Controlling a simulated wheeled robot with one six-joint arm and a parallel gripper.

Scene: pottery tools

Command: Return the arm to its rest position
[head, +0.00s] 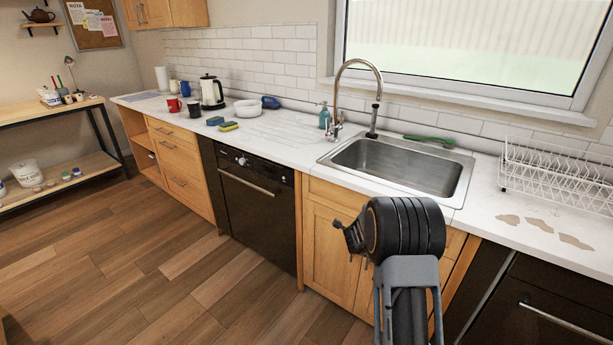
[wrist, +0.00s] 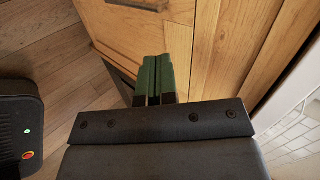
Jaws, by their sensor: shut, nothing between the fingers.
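My arm rises in front of the sink cabinet in the head view, folded, with its dark end part at the top. My gripper (wrist: 154,78) shows in the wrist view with its two green-tipped fingers together and nothing between them. It points towards a wooden cabinet door (wrist: 210,25) with a dark handle. In the head view the fingers are hard to make out behind the arm.
The white counter (head: 290,130) holds a steel sink (head: 400,165), a dish rack (head: 560,175), a kettle (head: 212,92), mugs, sponges and bowls. Brown stains (head: 540,223) lie near the rack. A black dishwasher (head: 255,205) stands under the counter. The wooden floor (head: 150,265) at left is clear.

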